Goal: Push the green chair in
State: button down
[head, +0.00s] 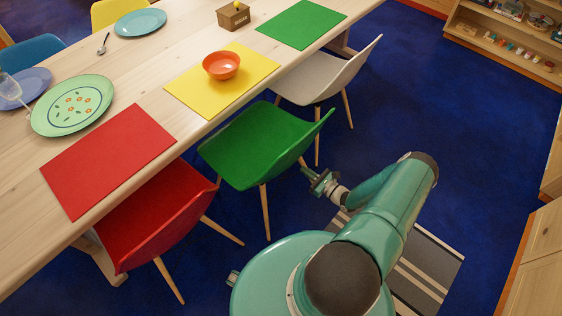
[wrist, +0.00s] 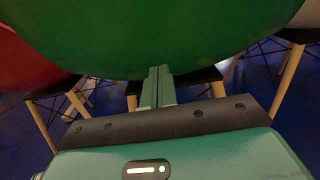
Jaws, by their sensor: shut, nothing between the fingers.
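The green chair (head: 255,142) stands at the near long side of the wooden table (head: 190,122), between a red chair and a white chair. The front of its seat is close to the table edge and its back faces my arm. My gripper (head: 304,168) is shut and empty, just behind the chair's back at the right. In the wrist view the green chair shell (wrist: 160,35) fills the top, and the shut fingers of my gripper (wrist: 159,72) point at its lower part. I cannot tell whether the fingertips touch it.
The red chair (head: 160,215) is left of the green one and the white chair (head: 320,80) is right of it, both close by. Placemats, plates and an orange bowl (head: 221,65) lie on the table. A striped rug (head: 425,265) lies under my arm. Blue floor (head: 460,140) is clear at right.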

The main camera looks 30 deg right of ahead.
jog(key=shift+x, duration=5.75)
jog(key=shift+v, duration=5.15)
jog(key=shift+s, duration=0.1)
